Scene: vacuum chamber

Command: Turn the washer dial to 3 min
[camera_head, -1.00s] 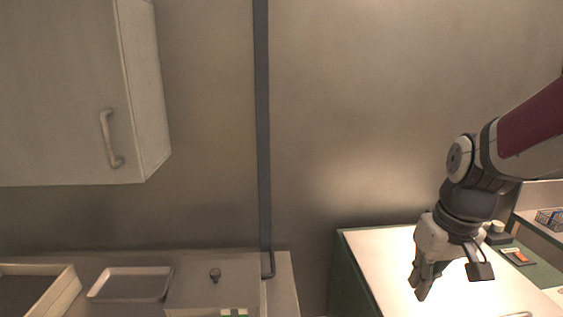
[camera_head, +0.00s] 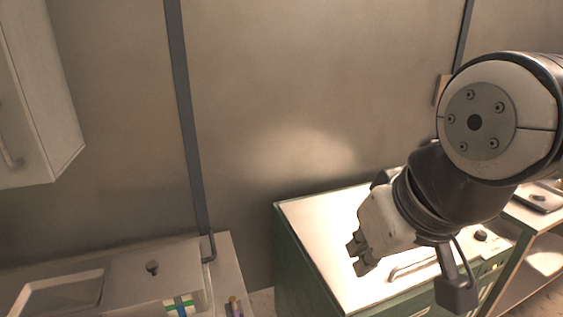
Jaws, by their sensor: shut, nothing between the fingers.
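The washer looks to be the green-sided cabinet with a pale top (camera_head: 315,225) at the lower middle right of the head view. A bar handle (camera_head: 410,268) lies on the front part of its top. A small round black knob (camera_head: 481,236) at the right of the top may be the dial; its setting is too small to read. My gripper (camera_head: 359,257) is shut and empty. It appears over the pale top, left of the bar handle and well left of the knob. My arm hides the back right of the top.
A counter at the lower left holds a shallow tray (camera_head: 62,294), a small dark knob (camera_head: 152,267) and small coloured items (camera_head: 181,305). A cabinet (camera_head: 35,100) hangs above it. A gap separates counter and washer. A shelf (camera_head: 545,218) stands at the right.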

